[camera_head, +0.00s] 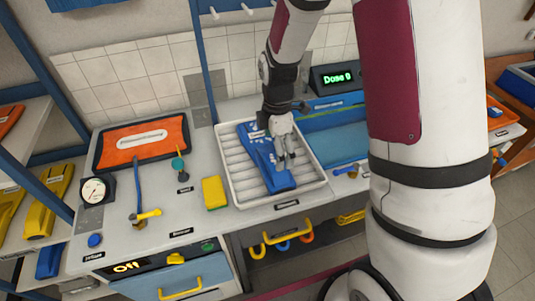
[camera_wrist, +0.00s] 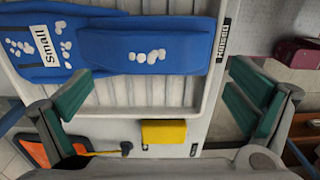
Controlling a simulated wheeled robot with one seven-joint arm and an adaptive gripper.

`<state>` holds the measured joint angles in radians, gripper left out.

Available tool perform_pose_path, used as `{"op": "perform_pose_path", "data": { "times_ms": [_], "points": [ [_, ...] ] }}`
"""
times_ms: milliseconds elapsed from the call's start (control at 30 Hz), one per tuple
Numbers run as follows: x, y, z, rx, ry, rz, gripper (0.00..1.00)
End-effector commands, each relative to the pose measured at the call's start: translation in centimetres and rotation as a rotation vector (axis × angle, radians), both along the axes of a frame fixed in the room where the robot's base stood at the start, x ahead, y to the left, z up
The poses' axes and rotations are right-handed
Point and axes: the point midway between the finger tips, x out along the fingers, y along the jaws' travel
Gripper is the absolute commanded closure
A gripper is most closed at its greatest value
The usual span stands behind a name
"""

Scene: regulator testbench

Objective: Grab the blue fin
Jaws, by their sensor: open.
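The blue fin (camera_head: 281,182) lies in a white ribbed tray (camera_head: 316,184) on the bench. In the wrist view the fin (camera_wrist: 185,52) spans the top of the picture, with white spots and a "Small" label at its left end. My gripper (camera_head: 284,137) is over the tray, above the fin, and partly hides it in the head view. In the wrist view my gripper (camera_wrist: 158,98) is open, its green pads wide apart with nothing held between them. The fin shows toward the top of that view; its exact gap from the pads is unclear.
A yellow sponge-like block (camera_head: 214,193) lies left of the tray.

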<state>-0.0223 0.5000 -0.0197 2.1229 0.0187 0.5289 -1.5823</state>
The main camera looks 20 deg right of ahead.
Motion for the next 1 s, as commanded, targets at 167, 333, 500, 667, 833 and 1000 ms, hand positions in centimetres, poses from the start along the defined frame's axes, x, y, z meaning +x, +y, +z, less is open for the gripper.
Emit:
{"op": "perform_pose_path", "data": {
  "times_ms": [167, 333, 500, 667, 833, 1000],
  "points": [
    [0.0, 0.0, -1.0, 0.0, 0.003, 0.0, 0.0],
    [0.1, 0.0, -3.2, -0.001, 0.004, 0.001, 0.0],
    [0.2, 0.0, -5.0, 0.0, 0.002, 0.0, 0.0],
    [0.3, 0.0, -5.4, 0.0, -0.001, 0.0, 0.0],
    [0.3, 0.0, -5.4, 0.0, -0.001, 0.0, 0.02],
    [0.3, 0.0, -5.4, 0.0, -0.001, 0.0, 0.41]
  ]
}}
